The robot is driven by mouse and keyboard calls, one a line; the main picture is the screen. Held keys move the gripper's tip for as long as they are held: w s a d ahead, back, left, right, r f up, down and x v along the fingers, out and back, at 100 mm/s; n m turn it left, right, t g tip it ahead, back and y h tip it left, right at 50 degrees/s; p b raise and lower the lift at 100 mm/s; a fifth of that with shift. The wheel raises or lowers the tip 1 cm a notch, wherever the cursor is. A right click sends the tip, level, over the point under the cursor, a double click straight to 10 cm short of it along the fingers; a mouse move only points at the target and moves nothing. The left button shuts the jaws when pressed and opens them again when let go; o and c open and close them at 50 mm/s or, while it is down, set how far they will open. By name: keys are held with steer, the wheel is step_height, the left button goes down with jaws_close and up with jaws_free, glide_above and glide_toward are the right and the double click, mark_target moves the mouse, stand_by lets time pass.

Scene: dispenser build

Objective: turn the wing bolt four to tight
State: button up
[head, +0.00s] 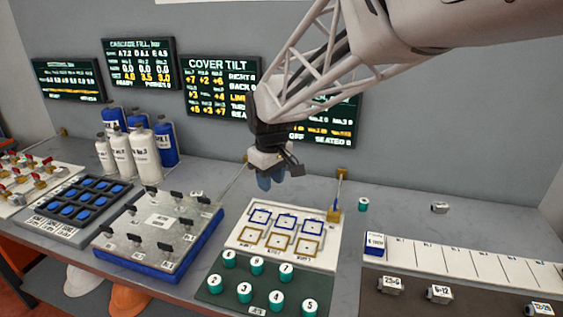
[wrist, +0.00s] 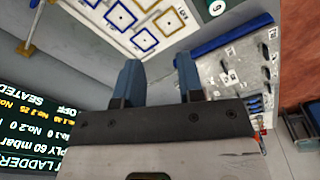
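The wing bolts are small black winged pieces on a grey plate (head: 158,220) with a blue base, left of centre in the head view. One wing bolt (head: 165,248) stands near its front edge. Their number labels are too small to read, so I cannot tell which is four. The plate (wrist: 215,75) also shows in the wrist view, turned and partly hidden behind a finger. My gripper (head: 270,180) hangs above the back of the bench, right of the plate and well clear of it. In the wrist view, my gripper (wrist: 160,75) has its fingers apart with nothing between them.
A white board (head: 240,238) with blue and yellow squares lies right of the plate, behind a green tray (head: 210,290) of numbered cylinders. White and blue bottles (head: 143,148) stand behind the plate. A blue-keyed panel (head: 115,186) lies left. Wall screens (head: 220,85) hang behind.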

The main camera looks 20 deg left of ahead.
steer(key=a+f+n, duration=0.3)
steer(key=a+f, duration=0.1)
steer(key=a, duration=0.8)
steer(key=n, duration=0.3)
glide_above(185, 218)
steer(key=shift+g, duration=0.3)
step_height(185, 218, down, 5)
steer(key=shift+d+f, duration=0.1)
steer(key=shift+f, duration=0.05)
steer(key=shift+f, duration=3.75)
jaws_close()
